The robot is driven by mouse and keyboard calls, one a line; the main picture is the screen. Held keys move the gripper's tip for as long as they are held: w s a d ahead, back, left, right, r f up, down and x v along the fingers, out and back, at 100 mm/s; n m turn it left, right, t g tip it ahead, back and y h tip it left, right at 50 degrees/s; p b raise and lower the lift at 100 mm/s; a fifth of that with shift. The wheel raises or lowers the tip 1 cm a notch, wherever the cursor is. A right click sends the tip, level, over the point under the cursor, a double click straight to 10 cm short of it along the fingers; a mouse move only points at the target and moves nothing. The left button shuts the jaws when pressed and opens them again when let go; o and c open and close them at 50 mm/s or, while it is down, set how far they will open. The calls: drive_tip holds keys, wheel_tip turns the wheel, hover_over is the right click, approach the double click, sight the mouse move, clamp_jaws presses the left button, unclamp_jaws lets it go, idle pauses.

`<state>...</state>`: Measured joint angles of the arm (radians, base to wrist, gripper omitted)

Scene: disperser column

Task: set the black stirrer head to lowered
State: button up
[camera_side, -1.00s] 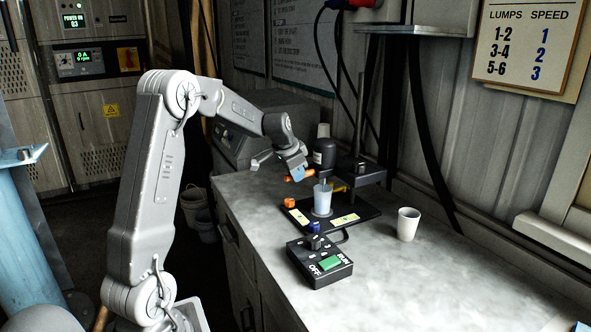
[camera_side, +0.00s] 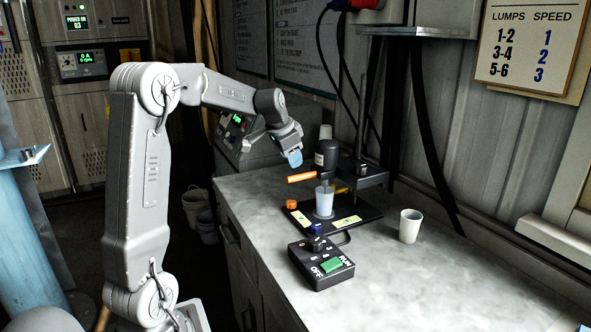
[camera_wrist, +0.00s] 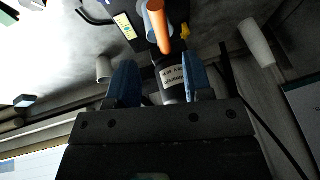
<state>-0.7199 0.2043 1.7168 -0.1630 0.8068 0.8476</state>
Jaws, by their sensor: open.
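The black stirrer head (camera_side: 327,153) is on a stand at the back of the counter, above a translucent cup (camera_side: 324,201). An orange handle (camera_side: 301,178) sticks out to the left just below it. My gripper (camera_side: 291,157) is above and left of the handle, apart from it. In the wrist view my gripper (camera_wrist: 160,80) shows two blue fingers spread open with nothing held. The labelled head (camera_wrist: 172,75) shows beyond and between them, and the orange handle (camera_wrist: 158,25) is higher up in that picture. I cannot tell the head's exact height.
The black base plate (camera_side: 366,217) carries yellow labels and an orange knob (camera_side: 292,204). A control box (camera_side: 321,265) with a green switch is in front. A white cup (camera_side: 410,226) stands to the right. The counter's front right is clear.

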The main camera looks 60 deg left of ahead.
drive_tip(key=v, duration=0.6)
idle(0.3)
drive_tip(key=s+d+h, duration=0.1)
drive_tip(key=s+d, duration=0.2)
drive_tip(key=d, duration=0.6)
drive_tip(key=s+d, duration=0.2)
drive_tip(key=d, duration=0.7)
drive_tip(key=s+d+f, duration=0.3)
drive_tip(key=s+d, duration=0.3)
drive_tip(key=s+d+f+t+h, duration=0.1)
drive_tip(key=s+d+f, duration=0.1)
drive_tip(key=s+d, duration=0.4)
drive_tip(key=shift+s+f, duration=0.3)
drive_tip(key=shift+f, duration=0.1)
drive_tip(key=shift+o, duration=0.4)
